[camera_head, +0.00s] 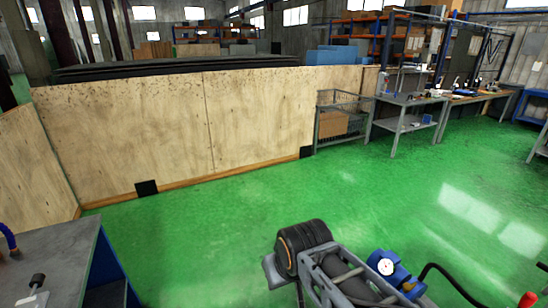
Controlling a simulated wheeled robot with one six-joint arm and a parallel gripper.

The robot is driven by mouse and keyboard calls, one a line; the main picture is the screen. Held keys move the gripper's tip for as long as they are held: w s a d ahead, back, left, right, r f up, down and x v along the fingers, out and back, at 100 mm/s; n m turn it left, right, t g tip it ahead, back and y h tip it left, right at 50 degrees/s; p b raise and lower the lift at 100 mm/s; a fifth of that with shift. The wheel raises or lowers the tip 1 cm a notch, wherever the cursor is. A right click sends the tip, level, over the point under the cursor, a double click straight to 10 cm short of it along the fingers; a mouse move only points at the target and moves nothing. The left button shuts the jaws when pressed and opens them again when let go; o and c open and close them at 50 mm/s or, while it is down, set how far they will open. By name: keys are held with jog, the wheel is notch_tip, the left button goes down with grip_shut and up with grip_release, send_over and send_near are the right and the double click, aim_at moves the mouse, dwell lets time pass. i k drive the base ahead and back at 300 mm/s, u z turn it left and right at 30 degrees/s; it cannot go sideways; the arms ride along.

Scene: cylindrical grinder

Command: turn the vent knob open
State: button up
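I cannot make out a vent knob for certain. At the bottom of the head view is a machine (325,262) with a grey frame and a black ribbed round part (303,241). My gripper is not in view.
A grey-topped bench (60,255) at bottom left bears a small black-topped item (38,281). A wooden panel wall (210,125) stands behind. A wire cart (340,122) and worktables (410,100) stand at back right. The green floor (220,215) between is clear.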

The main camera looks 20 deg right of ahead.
aim_at(406, 287)
jog(key=z, duration=0.35)
jog(key=i, duration=0.95)
jog(key=z, duration=1.75)
jog(key=i, duration=0.85)
jog(key=z, duration=0.75)
